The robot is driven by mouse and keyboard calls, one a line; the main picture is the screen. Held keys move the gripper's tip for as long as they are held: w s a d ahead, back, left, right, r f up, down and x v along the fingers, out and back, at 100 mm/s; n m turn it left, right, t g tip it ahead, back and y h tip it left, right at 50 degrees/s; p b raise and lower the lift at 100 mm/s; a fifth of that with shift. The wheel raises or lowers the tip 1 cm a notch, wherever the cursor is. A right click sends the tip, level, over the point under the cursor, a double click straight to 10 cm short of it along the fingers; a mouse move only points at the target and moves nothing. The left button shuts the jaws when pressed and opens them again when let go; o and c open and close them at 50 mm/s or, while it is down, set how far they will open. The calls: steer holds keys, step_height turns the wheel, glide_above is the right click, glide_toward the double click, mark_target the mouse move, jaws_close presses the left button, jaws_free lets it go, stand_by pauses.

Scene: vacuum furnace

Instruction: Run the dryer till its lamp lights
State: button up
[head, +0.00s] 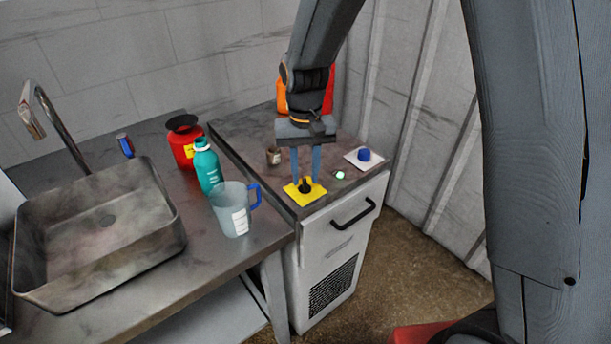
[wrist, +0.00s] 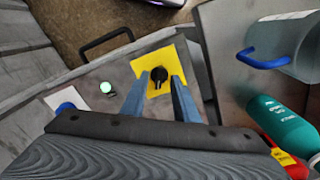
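The dryer is the white cabinet (head: 325,248) with a black handle and a dark vent grille at its front. On its top sits a black knob (head: 305,187) on a yellow plate; it also shows in the wrist view (wrist: 159,74). A blue button (head: 364,154) on a white plate is farther right. A small lamp (head: 340,175) between them glows pale green, also in the wrist view (wrist: 106,88). My gripper (head: 306,178) points down over the black knob. Its fingers are apart, one on each side of the knob; I cannot tell whether they touch it.
A measuring jug (head: 231,208), a teal bottle (head: 207,167) and a red container (head: 184,143) stand on the steel bench beside the sink (head: 100,265). An orange-red object (head: 289,96) is behind my arm.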

steer(key=shift+f, duration=0.95)
jaws_close()
